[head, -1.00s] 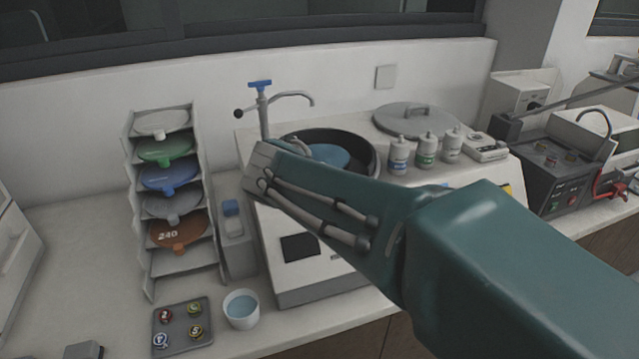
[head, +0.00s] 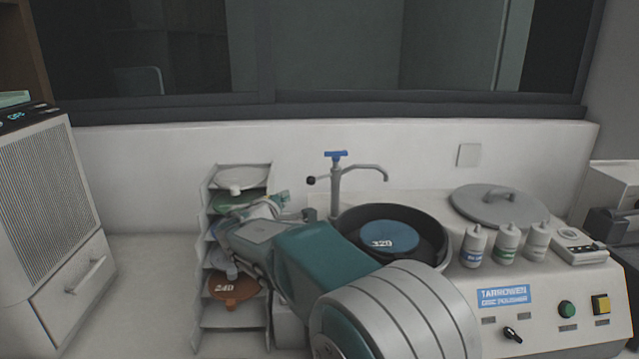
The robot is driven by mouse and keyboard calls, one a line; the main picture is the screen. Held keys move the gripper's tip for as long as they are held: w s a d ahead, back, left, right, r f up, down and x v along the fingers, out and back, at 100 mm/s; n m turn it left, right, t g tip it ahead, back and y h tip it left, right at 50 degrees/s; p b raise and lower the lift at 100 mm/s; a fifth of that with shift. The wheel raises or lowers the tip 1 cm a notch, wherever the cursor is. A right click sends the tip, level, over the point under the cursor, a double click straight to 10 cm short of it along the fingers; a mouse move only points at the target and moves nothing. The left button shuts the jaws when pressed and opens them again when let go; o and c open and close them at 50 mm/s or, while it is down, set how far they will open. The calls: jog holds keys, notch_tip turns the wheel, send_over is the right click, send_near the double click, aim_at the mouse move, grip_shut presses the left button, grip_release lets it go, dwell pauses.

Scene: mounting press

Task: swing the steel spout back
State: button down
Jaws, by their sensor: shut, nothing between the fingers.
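The steel spout (head: 365,168) rises from a post behind the polisher bowl, with a blue tap handle (head: 336,155) on top and a black knob (head: 311,180) on its left. The spout curves to the right, its tip hanging above the back of the black bowl (head: 433,236). A blue 320 disc (head: 392,236) lies in the bowl. My gripper (head: 262,222) is shut and empty, left of the spout post and lower in the picture, in front of the disc rack. It looks apart from the spout. My arm hides the bowl's front left.
The disc rack (head: 208,222) stands left, partly hidden by my gripper. A round lid (head: 497,206) and several bottles (head: 507,244) sit right of the bowl on the polisher (head: 540,290). A white cabinet (head: 45,200) stands far left. Bare wall lies behind the spout.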

jog(key=w+d+n, duration=0.1)
jog(key=w+d, duration=0.2)
jog(key=w, duration=0.5)
jog(key=shift+d+t+y, duration=0.3)
jog(key=shift+y, duration=0.1)
dwell(0.4)
jog(key=shift+w+a+f, duration=0.1)
jog(key=shift+a+f, duration=0.05)
